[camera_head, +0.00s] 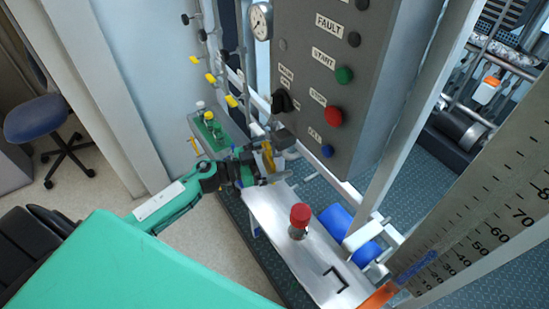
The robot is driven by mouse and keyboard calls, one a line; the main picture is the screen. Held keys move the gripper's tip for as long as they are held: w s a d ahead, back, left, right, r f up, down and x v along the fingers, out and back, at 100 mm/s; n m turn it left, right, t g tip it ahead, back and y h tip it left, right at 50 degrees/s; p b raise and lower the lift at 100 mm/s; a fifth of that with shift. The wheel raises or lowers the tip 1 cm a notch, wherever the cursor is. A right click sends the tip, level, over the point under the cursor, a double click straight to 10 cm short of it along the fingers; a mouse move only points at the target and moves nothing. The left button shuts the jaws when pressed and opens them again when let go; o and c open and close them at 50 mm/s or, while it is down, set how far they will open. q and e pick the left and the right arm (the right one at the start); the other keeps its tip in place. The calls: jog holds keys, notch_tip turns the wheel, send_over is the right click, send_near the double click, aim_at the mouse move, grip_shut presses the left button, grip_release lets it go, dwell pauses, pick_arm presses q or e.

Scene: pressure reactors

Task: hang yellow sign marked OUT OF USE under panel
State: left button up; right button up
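The panel (335,80) is a grey box at top centre, with labels such as FAULT and START, a green button, a red button and a blue button. My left gripper (272,160) is left of and below the panel's lower edge, near the end of a white bench. A narrow yellow piece (268,156) shows between its fingers, which appear apart. I cannot tell whether this is the sign or whether it is gripped. No OUT OF USE lettering is readable. My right gripper is out of view.
A red-capped fitting (299,216) stands on the white bench (270,215). Yellow-handled valves (210,78) and a gauge (261,21) are left of the panel. A ruler-marked plate (500,190) is at right. A blue chair (35,118) stands at far left.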

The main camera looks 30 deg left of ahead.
pick_arm(q)
jog(key=shift+s+a+f, duration=0.15)
jog(key=shift+s+a, duration=0.05)
jog(key=b+v, duration=0.4)
jog(key=v, duration=0.9)
jog(key=shift+r+b, duration=0.2)
jog(key=shift+b, duration=0.1)
jog(key=shift+a, duration=0.1)
